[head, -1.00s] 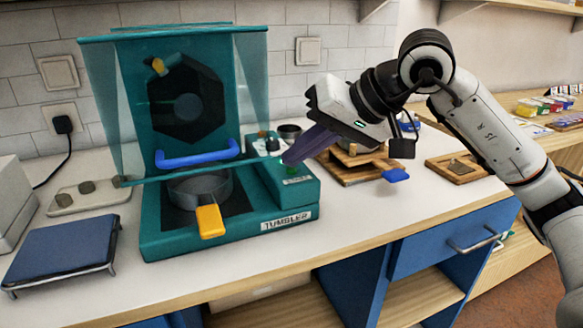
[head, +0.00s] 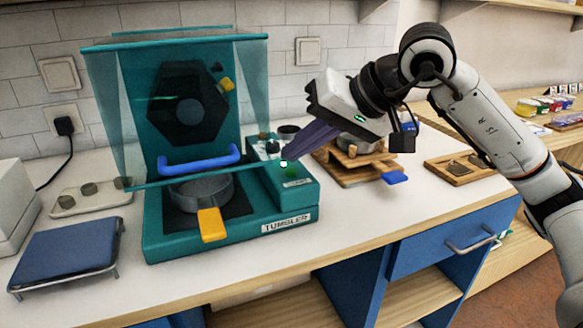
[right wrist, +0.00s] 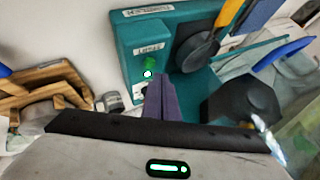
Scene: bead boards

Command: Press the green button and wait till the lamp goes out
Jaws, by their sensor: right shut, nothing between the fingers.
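The teal tumbler machine (head: 165,243) stands on the counter, with a side box at its right. On that box a small lamp (head: 283,163) glows bright whitish green; it also glows in the right wrist view (right wrist: 148,74). The green button (right wrist: 151,62) sits beside the lamp. In the head view the button is small and dim below the fingertips. My right gripper (head: 287,156) is shut and empty, its purple fingers pointing down at the box, close to the lamp. They seem just clear of the button. My left gripper is out of view.
A grey pan (head: 201,190) with a yellow handle sits inside the tumbler under its clear cover with a blue handle (head: 199,158). Wooden stands (head: 345,176) are right of the machine, and a blue platform (head: 65,252) is at left. The front counter is clear.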

